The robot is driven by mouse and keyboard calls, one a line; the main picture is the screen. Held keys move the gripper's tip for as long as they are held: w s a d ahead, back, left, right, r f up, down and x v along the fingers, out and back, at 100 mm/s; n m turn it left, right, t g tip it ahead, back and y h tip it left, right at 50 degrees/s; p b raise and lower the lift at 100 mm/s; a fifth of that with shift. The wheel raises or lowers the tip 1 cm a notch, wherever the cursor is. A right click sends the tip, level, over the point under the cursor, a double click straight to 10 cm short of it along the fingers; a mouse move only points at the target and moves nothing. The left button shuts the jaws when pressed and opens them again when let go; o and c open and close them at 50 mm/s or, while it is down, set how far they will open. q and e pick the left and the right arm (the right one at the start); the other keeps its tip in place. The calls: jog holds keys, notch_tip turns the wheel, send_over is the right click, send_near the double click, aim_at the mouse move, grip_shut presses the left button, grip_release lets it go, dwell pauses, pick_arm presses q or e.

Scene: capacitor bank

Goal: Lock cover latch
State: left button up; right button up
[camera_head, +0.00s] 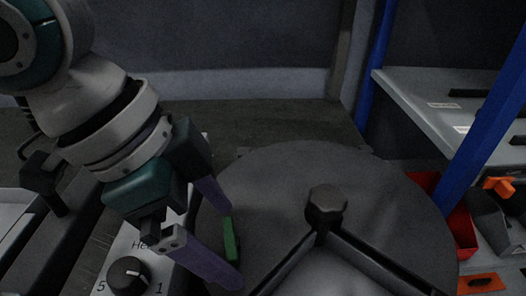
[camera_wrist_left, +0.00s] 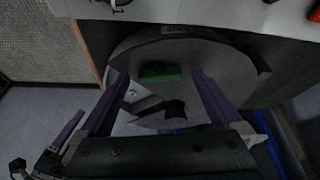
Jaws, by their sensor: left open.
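The cover is a large round dark grey disc (camera_head: 400,200) with a raised hexagonal knob (camera_head: 326,205). It also shows in the left wrist view (camera_wrist_left: 230,62). A small green piece, which looks like the latch (camera_head: 230,240), is at the cover's left edge. In the left wrist view the green latch (camera_wrist_left: 163,73) shows as a short block near the middle of the picture. My left gripper (camera_head: 233,246) is open, with its two purple fingers on either side of the latch. I cannot tell whether they touch it. The left gripper also shows in the left wrist view (camera_wrist_left: 161,77).
A black dial (camera_head: 128,276) on a white panel is left of the cover. A blue post (camera_head: 490,125), a grey shelf (camera_head: 415,95) and a red bin (camera_head: 460,230) stand to the right. A purple strip (camera_wrist_left: 66,140) of unclear origin shows at left in the wrist view.

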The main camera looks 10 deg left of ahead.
pick_arm(q)
jog(key=shift+c, duration=0.2)
jog(key=c, duration=1.3)
jog(key=m+p, duration=0.1)
jog(key=p, duration=0.1)
jog(key=shift+r+p, duration=0.3)
jog(key=shift+p, duration=0.05)
jog(key=shift+c, duration=0.2)
jog(key=shift+w+f+m+g, duration=0.1)
jog(key=shift+f+m+g, duration=0.25)
jog(key=shift+m, duration=0.35)
jog(key=o, duration=1.4)
jog(key=p+v, duration=0.3)
jog(key=v, duration=0.7)
jog(key=shift+a, duration=0.15)
